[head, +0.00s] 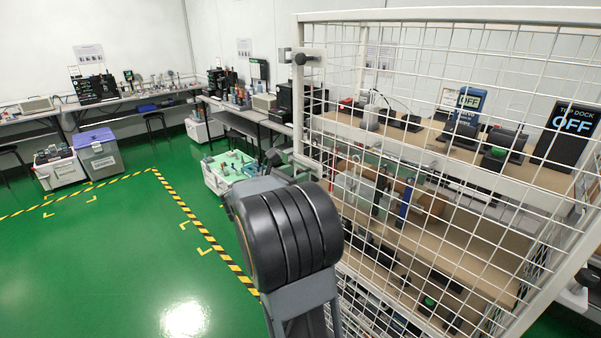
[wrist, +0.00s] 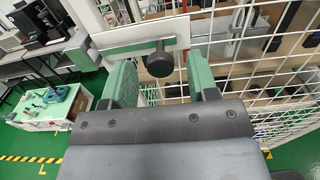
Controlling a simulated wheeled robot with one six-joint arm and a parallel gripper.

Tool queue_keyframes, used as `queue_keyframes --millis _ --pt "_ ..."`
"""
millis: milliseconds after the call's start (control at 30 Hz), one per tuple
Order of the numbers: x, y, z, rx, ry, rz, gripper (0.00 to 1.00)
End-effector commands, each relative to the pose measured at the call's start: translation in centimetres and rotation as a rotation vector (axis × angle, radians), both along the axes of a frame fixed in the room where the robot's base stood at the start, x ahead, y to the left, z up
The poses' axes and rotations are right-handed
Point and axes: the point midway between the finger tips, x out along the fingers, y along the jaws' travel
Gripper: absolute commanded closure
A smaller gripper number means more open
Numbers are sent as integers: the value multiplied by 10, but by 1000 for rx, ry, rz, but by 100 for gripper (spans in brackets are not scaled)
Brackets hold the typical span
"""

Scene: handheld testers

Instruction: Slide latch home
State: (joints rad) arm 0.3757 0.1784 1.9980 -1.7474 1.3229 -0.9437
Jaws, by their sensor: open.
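In the wrist view a pale flat latch plate (wrist: 138,38) with a round black knob (wrist: 159,60) lies across the edge of the white mesh door (wrist: 262,72). My gripper (wrist: 161,82) is open and empty. Its two green-padded fingers stand to the left and right of the knob in the picture; I cannot tell whether the knob is at their depth. In the head view my gripper (head: 288,165) is by the door's left post, largely hidden by my arm. A pale plate with a black knob (head: 301,59) shows high on that post; I cannot tell whether it is the same latch.
A white crate (head: 228,175) with green contents stands left of my gripper. Benches line the back walls. The green floor (head: 110,260) at left is open, marked with yellow-black tape.

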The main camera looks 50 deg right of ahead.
Motion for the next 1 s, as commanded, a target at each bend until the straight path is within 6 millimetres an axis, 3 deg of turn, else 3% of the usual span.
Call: queue_keyframes --millis 200,600,1000 --pt "-1 -19 0 0 -1 -1 46" --pt "-1 -23 0 0 -1 1 46" --pt "-1 -22 0 0 -1 1 84"
